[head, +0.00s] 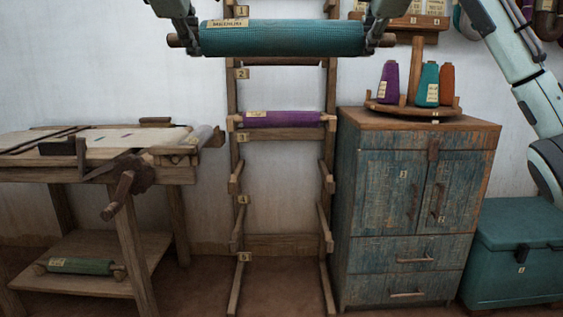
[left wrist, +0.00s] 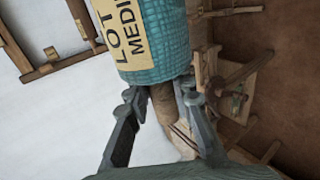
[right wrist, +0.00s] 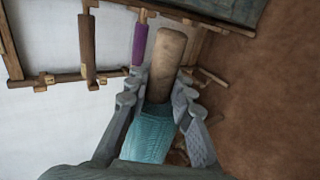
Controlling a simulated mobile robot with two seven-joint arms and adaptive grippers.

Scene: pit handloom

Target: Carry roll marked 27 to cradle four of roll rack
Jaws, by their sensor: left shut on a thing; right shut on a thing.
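A teal cloth roll (head: 285,39) with wooden core ends is held level, high in front of the roll rack (head: 231,92). Its pale label bears no number I can read; in the left wrist view the roll (left wrist: 160,55) shows "LOT". My left gripper (head: 187,40) is shut on its left core end, and my right gripper (head: 376,40) on its right one. The rack's tags run 1 to 5 downward. A purple roll (head: 283,118) lies above tag 3. The cradle arms (head: 235,177) just above tag 4 (head: 243,200) hold nothing. The held roll hides part of the upper rack.
A wooden bench (head: 175,173) with a crank stands left; a green roll (head: 82,266) lies on its low shelf. A blue cabinet (head: 385,210) stands close right of the rack, bearing yarn cones (head: 428,84). A teal chest (head: 520,265) is farther right. Floor before the rack is clear.

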